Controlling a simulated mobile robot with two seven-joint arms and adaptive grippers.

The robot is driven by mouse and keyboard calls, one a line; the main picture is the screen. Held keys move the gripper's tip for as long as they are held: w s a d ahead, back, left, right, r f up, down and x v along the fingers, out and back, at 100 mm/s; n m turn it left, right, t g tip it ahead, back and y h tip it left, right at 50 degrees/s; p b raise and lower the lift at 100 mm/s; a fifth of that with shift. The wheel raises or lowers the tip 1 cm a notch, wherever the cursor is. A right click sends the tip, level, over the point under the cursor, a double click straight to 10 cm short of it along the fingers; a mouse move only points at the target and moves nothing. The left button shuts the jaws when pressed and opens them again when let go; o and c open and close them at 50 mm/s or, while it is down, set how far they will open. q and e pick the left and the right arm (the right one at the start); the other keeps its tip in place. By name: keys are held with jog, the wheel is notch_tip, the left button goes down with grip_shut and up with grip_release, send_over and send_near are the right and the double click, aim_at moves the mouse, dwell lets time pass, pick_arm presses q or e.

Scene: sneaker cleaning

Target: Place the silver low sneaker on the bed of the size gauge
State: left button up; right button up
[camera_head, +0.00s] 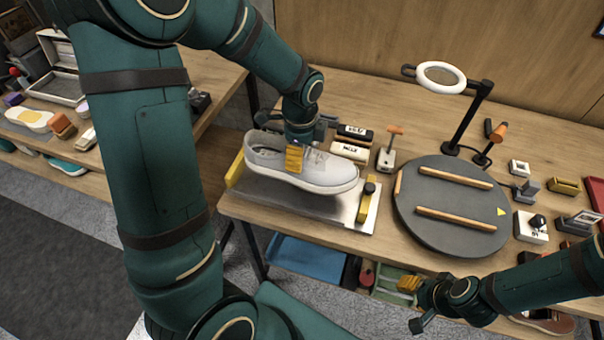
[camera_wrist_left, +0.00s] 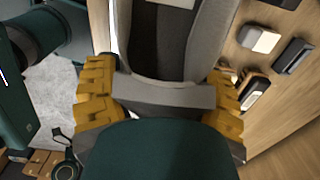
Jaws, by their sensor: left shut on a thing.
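The silver low sneaker (camera_head: 322,174) is over the metal bed of the size gauge (camera_head: 315,204), its toe toward the right in the head view. I cannot tell whether its sole touches the bed. My left gripper (camera_head: 297,157) is shut on the sneaker from above, near the tongue; a yellow finger shows on the near side. In the left wrist view, the yellow fingers (camera_wrist_left: 160,98) sit on both sides of the grey sneaker (camera_wrist_left: 196,45). The gauge has a yellow stop at its left end and a yellow slider on the right. My right gripper (camera_head: 414,290) is at the lower right, away from the gauge.
Labelled blocks (camera_head: 350,150) and a small brush (camera_head: 389,150) lie close behind the gauge. Small items crowd the right side.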

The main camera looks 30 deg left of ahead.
pick_arm(q)
jog(key=shift+f+b, duration=0.55)
jog(key=shift+f, duration=2.8)
jog(key=shift+f, duration=0.1)
jog(key=o, duration=1.3)
jog(key=shift+c, duration=0.2)
jog(key=shift+r, duration=0.2)
notch_tip(320, 180, up, 12)
jog(key=shift+f+p, duration=0.1)
jog(key=shift+p, duration=1.05)
